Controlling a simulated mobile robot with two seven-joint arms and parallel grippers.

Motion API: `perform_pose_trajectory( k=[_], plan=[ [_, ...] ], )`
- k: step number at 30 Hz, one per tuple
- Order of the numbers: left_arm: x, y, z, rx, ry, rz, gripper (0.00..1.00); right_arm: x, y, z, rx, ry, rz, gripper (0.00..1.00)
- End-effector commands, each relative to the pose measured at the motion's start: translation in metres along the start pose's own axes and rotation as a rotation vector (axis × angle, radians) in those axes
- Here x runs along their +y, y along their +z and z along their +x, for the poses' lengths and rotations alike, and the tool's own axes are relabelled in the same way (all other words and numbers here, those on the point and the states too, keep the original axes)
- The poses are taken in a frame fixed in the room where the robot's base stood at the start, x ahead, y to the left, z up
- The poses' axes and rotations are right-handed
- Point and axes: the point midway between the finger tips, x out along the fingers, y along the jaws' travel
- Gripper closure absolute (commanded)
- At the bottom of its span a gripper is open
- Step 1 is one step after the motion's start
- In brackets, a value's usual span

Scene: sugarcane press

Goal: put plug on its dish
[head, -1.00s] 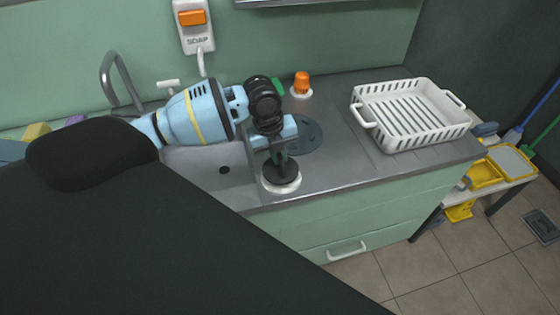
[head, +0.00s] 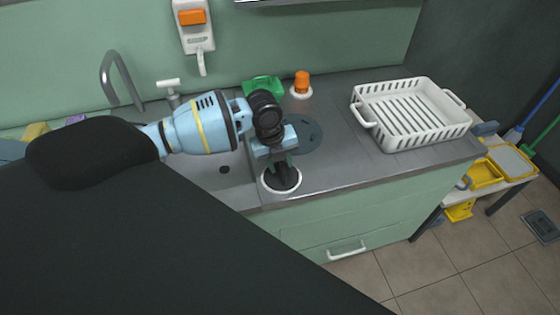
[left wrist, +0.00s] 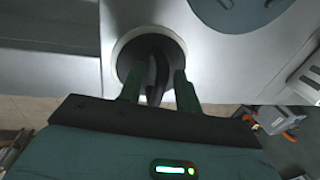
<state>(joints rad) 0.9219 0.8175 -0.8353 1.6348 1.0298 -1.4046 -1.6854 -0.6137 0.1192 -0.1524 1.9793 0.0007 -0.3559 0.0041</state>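The black plug (head: 284,180) sits within the white round dish (head: 268,187) near the counter's front edge. In the left wrist view, the plug's dark upright handle (left wrist: 157,76) stands inside the dish's pale ring (left wrist: 122,50). My left gripper (head: 282,163) points down over the dish. It also shows in the left wrist view (left wrist: 160,88), where its two green fingers stand apart on either side of the handle, with small gaps. The plug's lower face is hidden. My right gripper is not in view.
A sink basin (head: 210,178) with a drain hole lies to the left, below a faucet (head: 118,75). A dark round plate (head: 308,137) is set in the counter behind the dish. An orange-topped item (head: 302,82), a green item (head: 263,87) and a white basket (head: 400,140) stand further back.

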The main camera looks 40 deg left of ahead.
Motion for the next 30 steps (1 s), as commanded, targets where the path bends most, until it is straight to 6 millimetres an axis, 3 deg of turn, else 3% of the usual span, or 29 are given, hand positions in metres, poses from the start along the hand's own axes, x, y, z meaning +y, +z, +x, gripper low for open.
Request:
perform_pose_trajectory(
  k=[8, 21, 30],
  plan=[
    [-0.001, 0.001, -0.007, -0.002, -0.001, 0.000, 0.66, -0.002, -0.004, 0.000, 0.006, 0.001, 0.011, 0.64],
    [-0.002, 0.001, -0.087, -0.004, -0.003, 0.002, 0.66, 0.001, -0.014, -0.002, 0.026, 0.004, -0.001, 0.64],
    [-0.001, 0.000, -0.120, -0.001, 0.001, 0.000, 0.66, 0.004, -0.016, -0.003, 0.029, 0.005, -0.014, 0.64]
  ],
)
